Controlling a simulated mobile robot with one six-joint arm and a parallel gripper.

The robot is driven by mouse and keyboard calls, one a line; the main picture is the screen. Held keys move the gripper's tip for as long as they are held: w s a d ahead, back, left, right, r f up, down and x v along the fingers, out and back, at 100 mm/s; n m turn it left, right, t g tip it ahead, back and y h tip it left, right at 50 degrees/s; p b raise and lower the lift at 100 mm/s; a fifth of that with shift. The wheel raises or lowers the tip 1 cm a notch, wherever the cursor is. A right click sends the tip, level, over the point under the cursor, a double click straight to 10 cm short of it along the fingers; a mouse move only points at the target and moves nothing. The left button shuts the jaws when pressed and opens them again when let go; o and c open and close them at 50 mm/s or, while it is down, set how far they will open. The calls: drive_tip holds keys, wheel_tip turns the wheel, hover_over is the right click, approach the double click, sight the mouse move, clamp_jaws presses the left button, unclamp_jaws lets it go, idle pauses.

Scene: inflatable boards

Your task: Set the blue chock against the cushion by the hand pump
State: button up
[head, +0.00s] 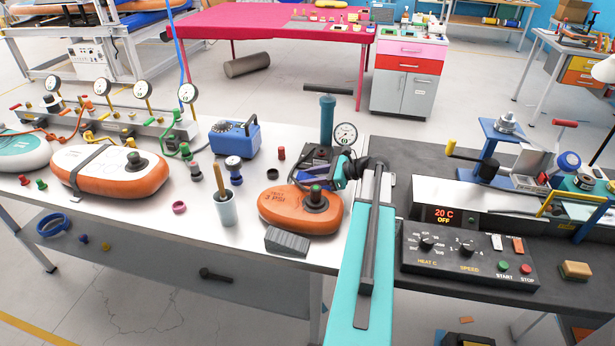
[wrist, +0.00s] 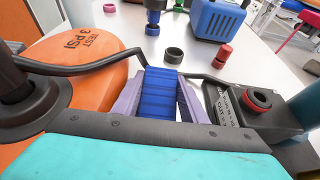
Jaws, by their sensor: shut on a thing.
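The blue chock (wrist: 162,95), a ribbed block, is between the pale purple fingers of my gripper (wrist: 160,88) in the wrist view; the gripper is shut on it. The orange cushion (wrist: 78,50), marked "TEST 3 PSI", is just left of the fingers. I cannot tell whether the chock touches it or the table. In the head view the cushion (head: 280,205) lies at the table's front right. The hand pump (head: 327,118), a teal cylinder with a T-handle, stands behind it.
A dark grey chock (head: 287,242) lies in front of the cushion. A cup (head: 226,208) stands left of it. A blue box (head: 234,138), a red fitting (wrist: 222,56) and a dark ring (wrist: 174,55) are behind. The heater controller (head: 468,252) stands right of my arm.

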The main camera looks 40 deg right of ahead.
drive_tip(key=shift+s+a+f, duration=0.15)
drive_tip(key=shift+f, duration=0.55)
drive_tip(key=o, duration=1.1)
drive_tip(key=shift+o, duration=0.2)
drive_tip(key=shift+s, duration=0.15)
drive_tip(key=shift+s+d+r+b, duration=0.2)
drive_tip(key=shift+s+d+b, duration=0.15)
drive_tip(key=shift+s+d, duration=0.1)
drive_tip(key=v, duration=0.4)
drive_tip(key=b+v, duration=0.1)
drive_tip(key=v, duration=0.3)
drive_tip(key=r+v, duration=0.1)
drive_tip(key=v, duration=0.4)
drive_tip(key=shift+w+a+r, duration=0.1)
drive_tip(key=shift+w, duration=0.2)
